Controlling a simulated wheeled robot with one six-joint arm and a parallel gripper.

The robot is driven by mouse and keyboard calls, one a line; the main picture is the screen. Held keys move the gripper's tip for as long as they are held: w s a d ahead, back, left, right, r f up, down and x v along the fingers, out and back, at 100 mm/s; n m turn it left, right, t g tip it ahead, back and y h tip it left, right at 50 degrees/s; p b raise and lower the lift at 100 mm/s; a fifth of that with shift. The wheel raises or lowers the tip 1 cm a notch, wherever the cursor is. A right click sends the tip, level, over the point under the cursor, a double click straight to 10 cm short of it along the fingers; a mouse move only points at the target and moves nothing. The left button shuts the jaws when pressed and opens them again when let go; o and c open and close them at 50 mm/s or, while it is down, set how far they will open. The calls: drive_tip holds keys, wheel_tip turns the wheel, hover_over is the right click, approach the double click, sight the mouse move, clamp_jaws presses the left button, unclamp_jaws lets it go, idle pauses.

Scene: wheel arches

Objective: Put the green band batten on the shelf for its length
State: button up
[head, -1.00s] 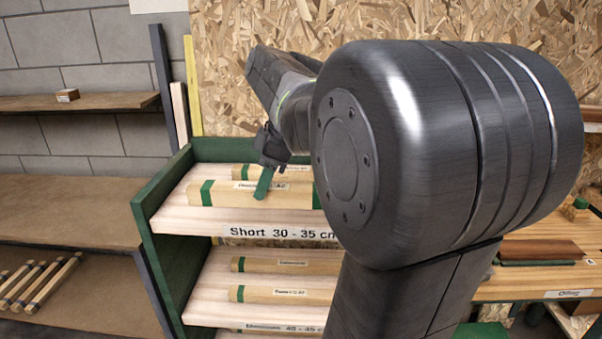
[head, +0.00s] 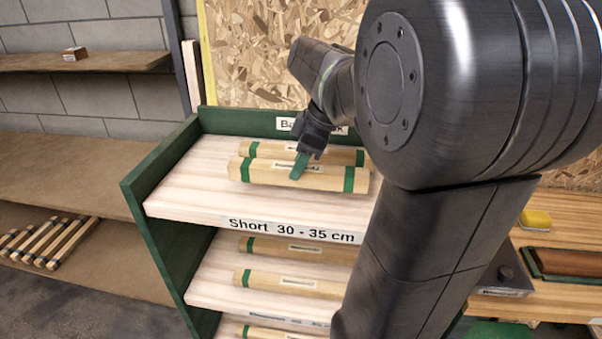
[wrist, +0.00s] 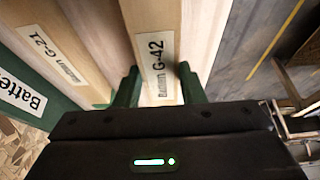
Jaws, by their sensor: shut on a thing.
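A pale wooden batten with a green band near each end (head: 265,174) is at the top tier of the green rack, labelled "Short 30 - 35 cm" (head: 170,195). My gripper (head: 301,165) is shut on it near its middle, from above. In the wrist view its label reads G-42 (wrist: 157,30), and the green fingers (wrist: 160,88) are on either side of it. It lies level; I cannot tell whether its underside touches the shelf board. A second green-banded batten, G-21 (wrist: 55,50), lies just behind it, roughly parallel (head: 345,154).
Lower tiers hold more banded battens (head: 290,282). The top tier has bare board to the left of the battens. The rack's green back board (head: 240,122) rises behind. A workbench with a yellow block (head: 536,219) is at right, and thin sticks (head: 40,243) lie at left.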

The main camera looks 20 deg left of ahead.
drive_tip(key=shift+f, duration=1.65)
drive_tip(key=shift+f, duration=0.1)
drive_tip(key=o, duration=1.1)
drive_tip(key=v, duration=1.2)
drive_tip(key=shift+d, duration=0.1)
